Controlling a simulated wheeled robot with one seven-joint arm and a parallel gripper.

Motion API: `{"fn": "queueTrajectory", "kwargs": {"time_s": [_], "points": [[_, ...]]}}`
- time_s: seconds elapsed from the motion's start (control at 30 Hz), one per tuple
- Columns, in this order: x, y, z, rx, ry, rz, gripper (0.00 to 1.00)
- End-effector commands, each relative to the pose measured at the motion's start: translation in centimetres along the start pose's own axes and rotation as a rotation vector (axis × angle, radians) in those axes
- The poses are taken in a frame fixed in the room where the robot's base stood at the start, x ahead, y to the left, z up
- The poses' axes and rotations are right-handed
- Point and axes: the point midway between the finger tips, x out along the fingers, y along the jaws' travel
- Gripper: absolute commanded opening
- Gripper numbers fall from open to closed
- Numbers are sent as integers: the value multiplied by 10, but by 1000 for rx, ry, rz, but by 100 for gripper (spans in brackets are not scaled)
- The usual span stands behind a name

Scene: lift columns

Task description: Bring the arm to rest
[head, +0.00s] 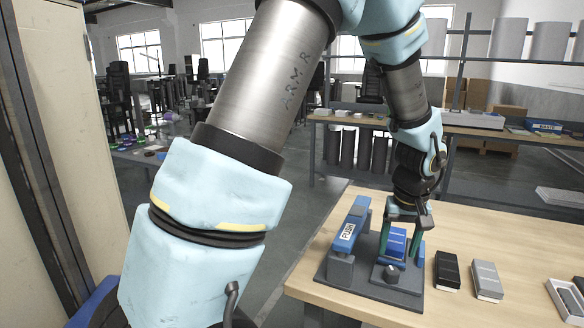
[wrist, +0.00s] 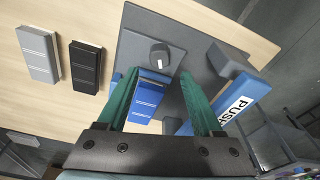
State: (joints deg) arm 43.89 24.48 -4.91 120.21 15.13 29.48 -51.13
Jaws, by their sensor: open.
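My gripper (head: 400,238) points down over the dark grey fixture (head: 337,272) on the wooden table. Its green fingers are apart, on either side of a blue block (head: 396,246) on the fixture. In the wrist view my gripper (wrist: 158,100) is open, and the blue block (wrist: 149,92) shows between and beyond the fingers. I cannot tell whether the fingers touch it. My arm reaches from the upper middle of the head view down to the table.
A blue lever marked PUSH (head: 352,228) stands left of my gripper. A black block (head: 447,268) and a grey block (head: 486,279) lie to the right on the table (head: 500,235). A tan cabinet (head: 60,120) stands at the left. The table beyond the blocks is clear.

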Motion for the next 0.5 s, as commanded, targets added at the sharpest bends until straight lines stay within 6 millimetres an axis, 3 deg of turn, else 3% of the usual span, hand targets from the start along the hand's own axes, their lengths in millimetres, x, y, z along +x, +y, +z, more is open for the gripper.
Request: {"fn": "queueTrajectory", "kwargs": {"time_s": [0.5], "points": [[70, 0, 0, 1, 0, 0, 68]]}}
